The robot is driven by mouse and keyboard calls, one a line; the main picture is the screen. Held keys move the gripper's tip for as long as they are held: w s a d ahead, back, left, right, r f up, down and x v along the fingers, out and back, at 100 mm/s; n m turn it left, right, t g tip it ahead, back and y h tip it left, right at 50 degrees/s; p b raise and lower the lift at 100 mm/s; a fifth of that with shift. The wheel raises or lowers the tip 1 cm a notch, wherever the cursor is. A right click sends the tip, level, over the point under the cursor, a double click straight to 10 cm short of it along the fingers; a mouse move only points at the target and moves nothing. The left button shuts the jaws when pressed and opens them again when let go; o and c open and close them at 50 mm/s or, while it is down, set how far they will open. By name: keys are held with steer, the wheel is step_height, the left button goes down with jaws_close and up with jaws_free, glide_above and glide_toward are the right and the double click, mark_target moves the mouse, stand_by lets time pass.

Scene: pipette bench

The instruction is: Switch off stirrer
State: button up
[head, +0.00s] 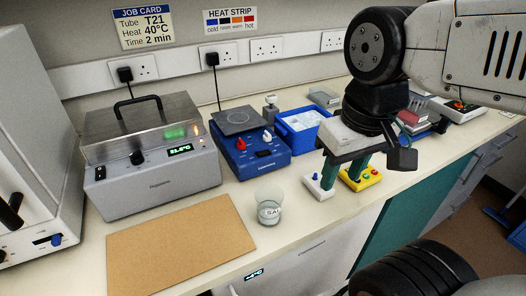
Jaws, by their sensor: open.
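The stirrer (262,164) is a blue box with a dark round-marked top plate (239,121). It stands on the bench left of my gripper. Its front has a red knob (241,144), a white knob (267,137) and a small dark display (263,154). I cannot read the display or the knob settings. My gripper (340,178) points down with two green fingers apart and nothing visible between them. It is right of the stirrer, apart from it in the picture, in front of a yellow box.
The yellow button box (360,179) and a small white device (317,187) are by my fingertips. A glass beaker (269,209) stands before the stirrer. A blue tray (300,127) is behind. A steel-lidded bath (151,160) is left. A bare brown board (180,248) lies in front.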

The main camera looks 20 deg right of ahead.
steer(key=c, duration=0.5)
steer(key=shift+w+f, duration=0.1)
steer(key=shift+f, duration=0.15)
jaws_close()
steer(key=w+a+r+m, duration=0.1)
steer(key=w+r+m, duration=0.1)
steer(key=w+m, duration=0.6)
steer(key=w+a+r+m+g+y, duration=0.1)
steer(key=w+r+m, duration=0.1)
steer(key=w+m, duration=0.7)
steer(key=shift+w+a+r, duration=0.2)
steer(key=shift+w+r, duration=0.15)
steer(key=shift+w, duration=3.3)
